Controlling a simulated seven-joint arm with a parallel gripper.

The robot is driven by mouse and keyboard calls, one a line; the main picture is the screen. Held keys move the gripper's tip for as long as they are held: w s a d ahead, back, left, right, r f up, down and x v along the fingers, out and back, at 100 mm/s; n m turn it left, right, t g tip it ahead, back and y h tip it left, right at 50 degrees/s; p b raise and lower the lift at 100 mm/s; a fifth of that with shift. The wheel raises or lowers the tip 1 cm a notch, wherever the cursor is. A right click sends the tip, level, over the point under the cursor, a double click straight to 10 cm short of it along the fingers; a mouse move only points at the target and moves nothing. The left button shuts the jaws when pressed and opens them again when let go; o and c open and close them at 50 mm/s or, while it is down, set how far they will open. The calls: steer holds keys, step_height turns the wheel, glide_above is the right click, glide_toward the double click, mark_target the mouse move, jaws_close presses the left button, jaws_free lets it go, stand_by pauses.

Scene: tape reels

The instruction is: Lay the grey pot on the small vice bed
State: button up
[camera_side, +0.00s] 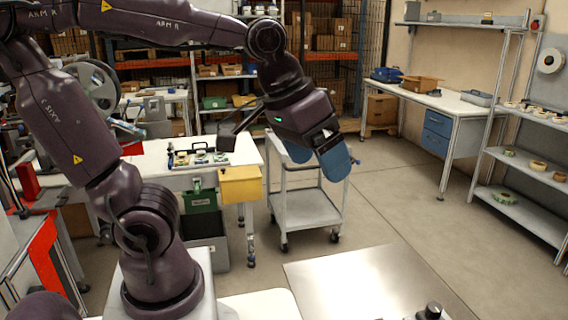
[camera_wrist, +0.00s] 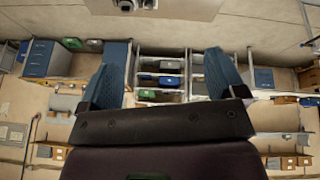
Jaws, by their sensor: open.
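My gripper (camera_side: 321,166) hangs in the air, its two blue fingers spread apart with nothing between them. In the wrist view, the fingers (camera_wrist: 163,54) also stand wide apart and empty. A small grey piece with a dark round knob (camera_side: 432,311) is cut off by the bottom edge of the side view, low and to the right of my gripper. Small dark and grey items (camera_wrist: 128,5) show at the top edge of the wrist view, on a pale plate. I cannot tell which of these is the grey pot or the small vice bed.
A bare metal plate (camera_side: 352,282) lies in front at the bottom of the side view. A grey cart (camera_side: 308,210) stands behind my gripper. A white bench (camera_side: 155,157) with small items and a yellow bin (camera_side: 240,185) is at left. Shelves (camera_side: 520,160) hold tape reels at right.

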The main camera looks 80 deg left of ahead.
steer(key=s+m, duration=0.1)
steer(key=s+f, duration=0.1)
steer(key=s, duration=0.1)
steer(key=s+a+m, duration=0.1)
steer(key=shift+s+f+m+t+y, duration=0.15)
steer(key=shift+s+m+t+y, duration=0.15)
steer(key=shift+t, duration=0.1)
